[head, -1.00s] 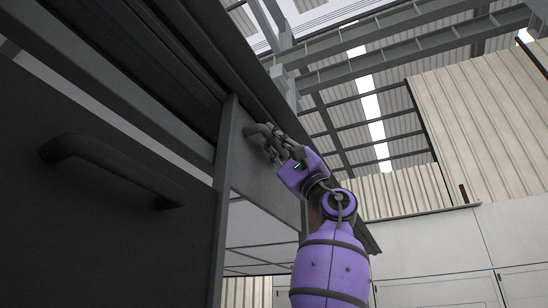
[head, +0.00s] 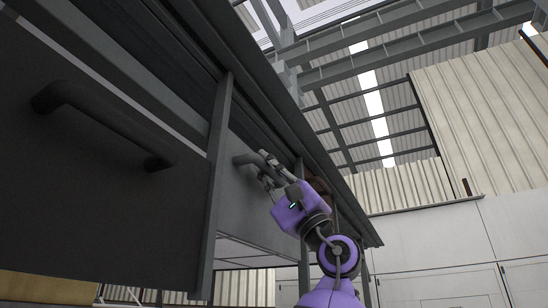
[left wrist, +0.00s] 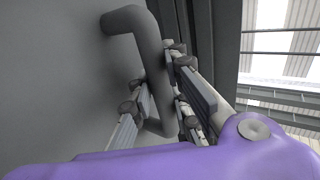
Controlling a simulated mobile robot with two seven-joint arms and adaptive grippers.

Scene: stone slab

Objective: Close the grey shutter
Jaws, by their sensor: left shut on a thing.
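The grey shutter (head: 238,205) is a flat panel set between dark upright posts in the head view. Open space shows below its lower edge. Its bent grey handle (head: 245,159) also shows in the left wrist view (left wrist: 151,55), standing out from the flat grey face (left wrist: 55,85). My left gripper (head: 268,170) is shut on this handle, with its fingers (left wrist: 163,98) on both sides of the bar. Part of the handle's lower end is hidden by the fingers. My right gripper is in neither view.
A dark panel (head: 110,190) with a black bar handle (head: 105,118) stands close on the left. A dark post (head: 215,180) separates it from the shutter. A dark overhanging edge (head: 300,130) runs above my left gripper. Pale wall panels (head: 440,240) stand farther right.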

